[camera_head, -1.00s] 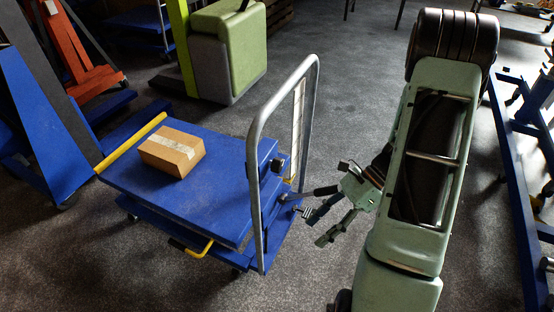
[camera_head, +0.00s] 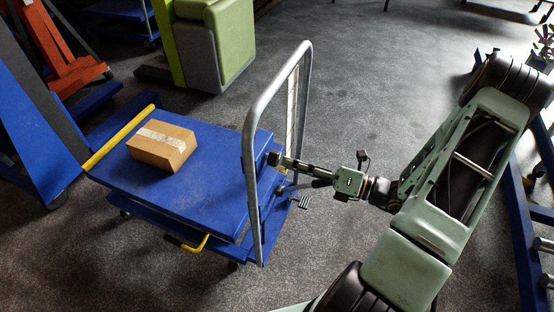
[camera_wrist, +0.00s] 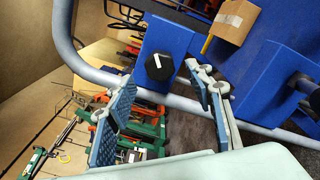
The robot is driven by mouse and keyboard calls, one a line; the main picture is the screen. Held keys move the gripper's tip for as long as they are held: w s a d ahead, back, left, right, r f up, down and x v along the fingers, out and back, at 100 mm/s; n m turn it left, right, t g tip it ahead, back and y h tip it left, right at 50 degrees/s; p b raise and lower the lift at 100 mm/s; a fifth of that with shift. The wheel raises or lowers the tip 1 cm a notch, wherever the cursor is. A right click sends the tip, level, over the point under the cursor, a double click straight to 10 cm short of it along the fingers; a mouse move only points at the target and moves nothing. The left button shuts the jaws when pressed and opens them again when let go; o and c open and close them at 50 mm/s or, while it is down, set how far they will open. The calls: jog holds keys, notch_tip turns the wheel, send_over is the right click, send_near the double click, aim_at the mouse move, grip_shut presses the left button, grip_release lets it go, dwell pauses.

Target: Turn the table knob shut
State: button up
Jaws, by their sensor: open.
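The table knob (camera_wrist: 160,66) is black and many-sided with a white mark, on a blue plate of the lift table (camera_wrist: 165,38) in the wrist view. In the head view the blue lift table (camera_head: 205,178) stands left of my arm, and the knob (camera_head: 273,158) is small and partly hidden at its handle end. My gripper (camera_wrist: 163,80) is open, with one blue-padded finger on each side of the knob in the picture. The fingers look empty; I cannot tell whether they touch the knob. In the head view my gripper (camera_head: 292,163) reaches left to the knob area.
A grey tubular handle (camera_head: 250,150) rises close to my fingers. A black lever and pedal (camera_head: 303,202) sit just below them. A cardboard box (camera_head: 162,146) lies on the tabletop. Open floor (camera_head: 370,90) lies behind my arm.

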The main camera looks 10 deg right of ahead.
aim_at(278, 160)
jog(key=x, duration=0.5)
jog(key=c, duration=1.2)
jog(key=shift+o, duration=0.2)
jog(key=shift+n, duration=0.3)
jog(key=n, duration=0.4)
jog(key=shift+f+n+b, duration=0.1)
jog(key=shift+n+b, duration=0.2)
jog(key=shift+b, duration=0.05)
jog(key=n+b, duration=0.1)
jog(key=n, duration=0.4)
jog(key=shift+w+n, duration=0.1)
jog(key=shift+n, duration=0.3)
